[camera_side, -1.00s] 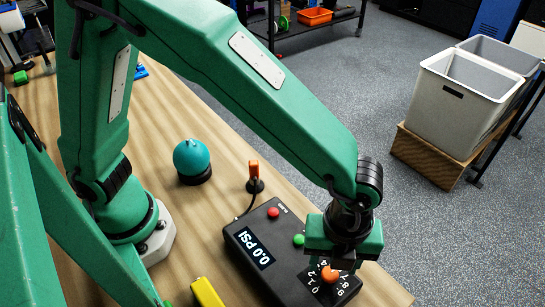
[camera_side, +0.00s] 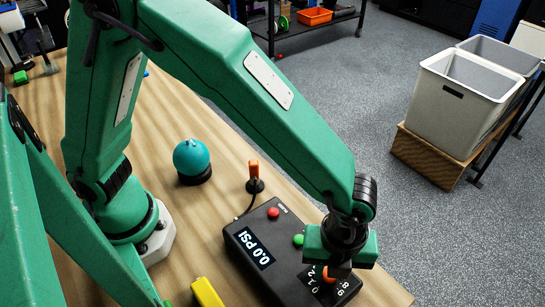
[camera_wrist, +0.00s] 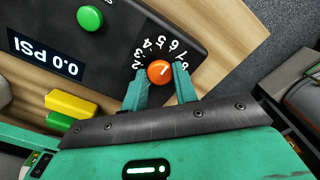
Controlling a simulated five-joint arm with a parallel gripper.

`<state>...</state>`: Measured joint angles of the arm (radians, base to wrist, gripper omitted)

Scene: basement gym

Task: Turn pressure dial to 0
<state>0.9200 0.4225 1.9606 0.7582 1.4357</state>
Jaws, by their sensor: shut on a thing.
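The pressure dial is an orange knob (camera_wrist: 159,72) on a black control box (camera_side: 270,235), ringed by white numbers. In the wrist view its white mark points up and slightly right, roughly toward the 6 or 7; I cannot tell exactly. The 0 is not clear in the wrist view. The box's display (camera_side: 256,248) reads 0.0 PSI and also shows upside down in the wrist view (camera_wrist: 43,56). My gripper (camera_wrist: 161,80) is over the dial, its two green fingers shut on the knob from either side. In the side view my gripper (camera_side: 338,272) partly hides the dial.
The box also carries a red button (camera_side: 273,212) and a green button (camera_side: 298,240). A teal ball-shaped object (camera_side: 191,158), an orange-tipped lever (camera_side: 254,177) and a yellow block (camera_side: 207,293) stand nearby on the wooden table. Grey bins (camera_side: 470,95) are beyond the table.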

